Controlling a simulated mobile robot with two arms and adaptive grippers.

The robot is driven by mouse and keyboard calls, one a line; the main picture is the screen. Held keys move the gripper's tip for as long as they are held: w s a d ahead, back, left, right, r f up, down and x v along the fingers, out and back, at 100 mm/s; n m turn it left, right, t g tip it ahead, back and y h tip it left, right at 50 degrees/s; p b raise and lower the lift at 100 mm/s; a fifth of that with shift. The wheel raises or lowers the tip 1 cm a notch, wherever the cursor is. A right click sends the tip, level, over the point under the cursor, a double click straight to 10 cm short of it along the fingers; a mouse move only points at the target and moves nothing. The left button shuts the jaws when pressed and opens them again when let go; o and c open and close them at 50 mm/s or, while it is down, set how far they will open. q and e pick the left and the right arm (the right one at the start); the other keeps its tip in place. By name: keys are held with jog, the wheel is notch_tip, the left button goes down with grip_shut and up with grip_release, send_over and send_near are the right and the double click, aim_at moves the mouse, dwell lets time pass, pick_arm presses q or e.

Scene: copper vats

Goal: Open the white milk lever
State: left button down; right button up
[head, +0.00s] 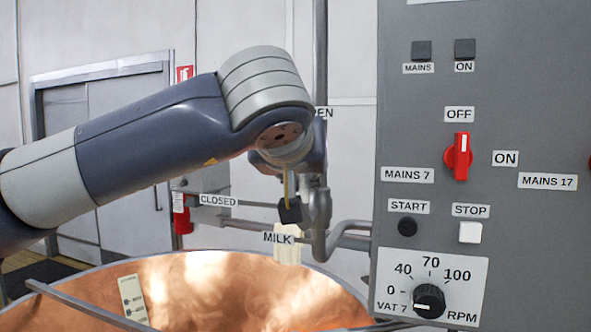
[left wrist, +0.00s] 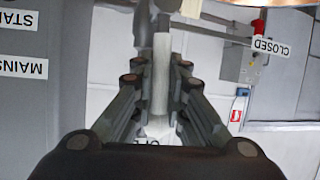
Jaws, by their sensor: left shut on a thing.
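My left gripper (head: 290,208) reaches down in front of the pipework above the copper vat (head: 215,285). In the left wrist view its fingers (left wrist: 160,68) are shut on the white milk lever (left wrist: 161,88), a straight pale rod between them. In that upside-down view the lever lies in line with the partly hidden OPEN label (left wrist: 154,132), away from the CLOSED label (left wrist: 271,47). In the head view my arm and gripper hide most of the lever. The MILK label (head: 278,238) sits just below the gripper. My right gripper is not in view.
A grey control panel (head: 480,110) with a red switch (head: 457,156) and a black dial (head: 429,300) stands close on the right. Pipes (head: 345,238) run between panel and gripper. A red fitting (head: 182,214) is at the left by the CLOSED label.

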pick_arm(q)
jog(key=shift+s+d+f+m+y, duration=0.1)
jog(key=shift+d+m+y, duration=0.2)
dwell(0.4)
jog(key=c, duration=1.6)
grip_release()
jog(key=v, duration=1.2)
jog(key=shift+f, duration=0.1)
